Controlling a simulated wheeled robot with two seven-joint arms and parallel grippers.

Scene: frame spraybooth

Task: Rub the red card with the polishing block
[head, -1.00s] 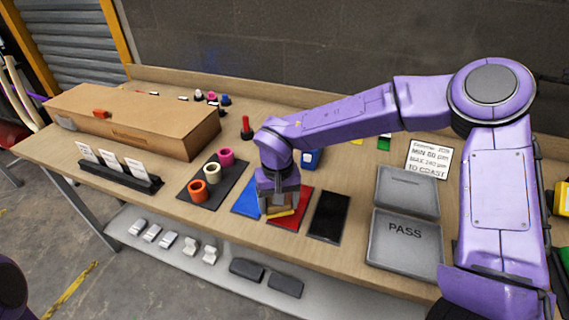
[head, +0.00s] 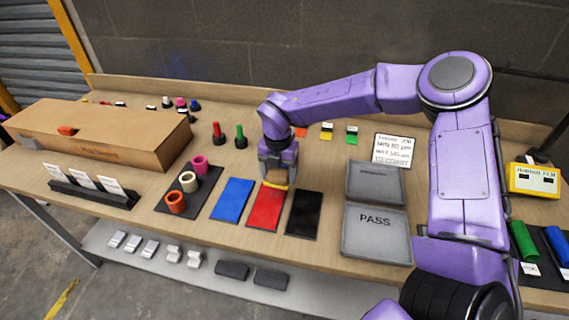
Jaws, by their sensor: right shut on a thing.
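The red card (head: 265,209) lies flat on the workbench, between a blue card (head: 232,199) and a black card (head: 304,214). My right gripper (head: 276,178) is over the far end of the red card and is shut on the polishing block (head: 275,186). Only a thin yellowish lower edge of the block shows below the jaws. The block is at or just above the card; I cannot tell whether it touches. My left gripper is not in view.
A grey case marked PASS (head: 376,232) lies right of the black card. A dark mat (head: 189,188) with orange, cream and pink rings lies to the left. Red (head: 217,134) and green (head: 240,138) upright items stand behind. A cardboard box (head: 100,135) fills the back left.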

